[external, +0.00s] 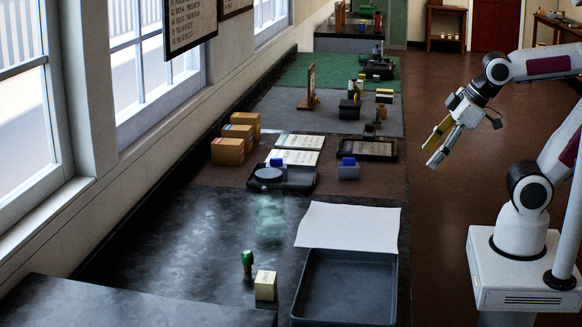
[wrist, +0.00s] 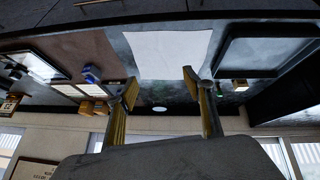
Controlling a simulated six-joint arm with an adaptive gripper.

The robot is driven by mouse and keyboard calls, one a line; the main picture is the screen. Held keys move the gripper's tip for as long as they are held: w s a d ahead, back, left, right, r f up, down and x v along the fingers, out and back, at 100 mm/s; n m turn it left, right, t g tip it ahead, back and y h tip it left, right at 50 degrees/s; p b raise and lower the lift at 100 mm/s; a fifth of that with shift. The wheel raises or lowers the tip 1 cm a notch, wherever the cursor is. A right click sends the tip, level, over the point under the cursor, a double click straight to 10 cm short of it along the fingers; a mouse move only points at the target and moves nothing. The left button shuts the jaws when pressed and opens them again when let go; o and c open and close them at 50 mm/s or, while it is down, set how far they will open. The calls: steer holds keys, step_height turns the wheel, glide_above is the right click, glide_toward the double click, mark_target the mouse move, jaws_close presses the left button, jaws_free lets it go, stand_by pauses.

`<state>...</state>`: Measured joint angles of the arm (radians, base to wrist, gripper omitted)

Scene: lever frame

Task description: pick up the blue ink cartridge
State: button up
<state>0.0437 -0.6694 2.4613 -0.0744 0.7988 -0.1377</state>
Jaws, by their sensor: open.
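A small grey block with a blue top (external: 348,168) stands on the brown part of the bench, right of a shallow black tray. A second small blue piece (external: 277,163) shows in that black tray (external: 300,186), behind a dark round disc. I cannot tell for sure which is the ink cartridge. In the wrist view a blue item (wrist: 92,74) lies left of my fingers. My gripper (external: 428,156) is open and empty, in the air right of the bench and apart from both blue items. Its two fingers also show spread in the wrist view (wrist: 159,84).
A white sheet (external: 348,227) and an empty dark tray (external: 345,290) lie at the front right of the bench. A green-topped stamp (external: 247,261) and a cream block (external: 265,285) stand left of them. Boxes (external: 228,151) line the wall side.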

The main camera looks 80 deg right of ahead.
steer(key=w+d+r+n+t+h, duration=0.2)
steer(key=w+d+n, duration=0.75)
steer(key=w, duration=0.45)
steer(key=w+d+r+n+t+h, duration=0.1)
steer(key=w+d+n+t, duration=0.2)
steer(key=w+d+n, duration=0.75)
steer(key=w+d+f+n+t+y, duration=0.1)
steer(key=w+d+f+n, duration=0.2)
steer(key=w, duration=0.2)
steer(key=w+d+f+n+y, duration=0.1)
steer(key=w+d+f+n, duration=0.2)
steer(key=w+n, duration=0.15)
steer(key=n+y, duration=0.4)
steer(key=n, duration=0.4)
glide_toward(283, 165)
steer(key=shift+w+a+r+t, duration=0.1)
steer(key=shift+a+r+t, duration=0.05)
steer(key=shift+r+t, duration=0.2)
steer(key=shift+s+f+n, duration=0.2)
steer(key=shift+f+n, duration=0.35)
steer(key=shift+f, duration=0.15)
steer(key=shift+x, duration=3)
steer(key=shift+w, duration=0.1)
